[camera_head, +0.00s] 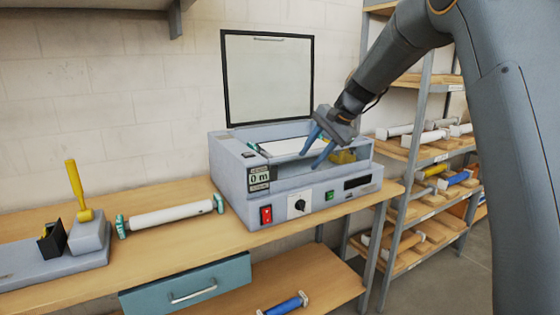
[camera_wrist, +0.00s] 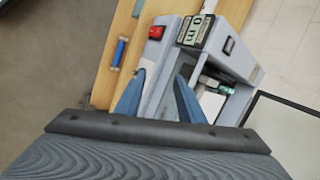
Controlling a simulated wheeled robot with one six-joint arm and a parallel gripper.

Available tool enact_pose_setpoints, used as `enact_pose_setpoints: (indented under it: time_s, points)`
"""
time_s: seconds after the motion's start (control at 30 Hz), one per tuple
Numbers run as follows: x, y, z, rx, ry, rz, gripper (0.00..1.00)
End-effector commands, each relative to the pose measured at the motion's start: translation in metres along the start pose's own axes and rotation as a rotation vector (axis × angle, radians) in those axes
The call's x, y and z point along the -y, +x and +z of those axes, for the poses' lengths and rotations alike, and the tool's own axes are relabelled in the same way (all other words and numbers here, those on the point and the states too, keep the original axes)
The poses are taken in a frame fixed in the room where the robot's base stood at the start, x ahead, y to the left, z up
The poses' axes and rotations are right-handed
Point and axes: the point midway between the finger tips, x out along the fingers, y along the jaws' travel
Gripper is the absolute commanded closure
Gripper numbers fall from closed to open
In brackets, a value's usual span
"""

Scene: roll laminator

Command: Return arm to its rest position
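My gripper (camera_head: 315,140) hangs over the open top of the roll laminator (camera_head: 290,210), its two blue fingers pointing down and left. The fingers are spread and nothing shows between them. In the wrist view my gripper (camera_wrist: 160,88) also has its fingers apart, above the laminator (camera_wrist: 190,75). The laminator's lid (camera_head: 268,80) stands raised at the back. A white roll (camera_head: 283,147) shows inside the machine, and a yellow part (camera_head: 343,157) sits at its right end, partly behind the fingers. The display reads 0 m.
A white roll with green ends (camera_head: 170,215) lies on the wooden bench (camera_head: 200,245) left of the laminator. Further left is a grey device with a yellow lever (camera_head: 75,190). A shelf rack (camera_head: 425,155) with several rolls stands at the right. A blue roll (camera_head: 287,304) lies on the lower shelf.

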Motion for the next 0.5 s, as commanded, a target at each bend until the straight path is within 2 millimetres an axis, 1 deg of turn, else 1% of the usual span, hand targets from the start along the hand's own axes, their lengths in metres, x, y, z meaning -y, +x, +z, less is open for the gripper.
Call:
enact_pose_setpoints:
  time_s: [0.03, 0.07, 0.1, 0.17, 0.2, 0.27, 0.3, 0.37, 0.4, 0.47, 0.5]
  points:
    - [-0.022, 0.003, 0.009, -0.011, -0.028, 0.036, 0.64]
    - [-0.036, 0.005, 0.013, -0.019, -0.05, 0.06, 0.64]
    - [-0.058, 0.008, 0.021, -0.029, -0.083, 0.094, 0.64]
    - [-0.092, 0.011, 0.033, -0.043, -0.142, 0.149, 0.64]
    - [-0.116, 0.013, 0.043, -0.05, -0.184, 0.185, 0.64]
    - [-0.151, 0.014, 0.058, -0.056, -0.25, 0.238, 0.64]
    - [-0.174, 0.015, 0.068, -0.058, -0.295, 0.273, 0.64]
    - [-0.209, 0.015, 0.085, -0.056, -0.367, 0.322, 0.64]
    - [-0.233, 0.015, 0.097, -0.052, -0.416, 0.353, 0.64]
    - [-0.266, 0.014, 0.115, -0.044, -0.49, 0.395, 0.64]
    - [-0.287, 0.013, 0.127, -0.036, -0.537, 0.421, 0.64]
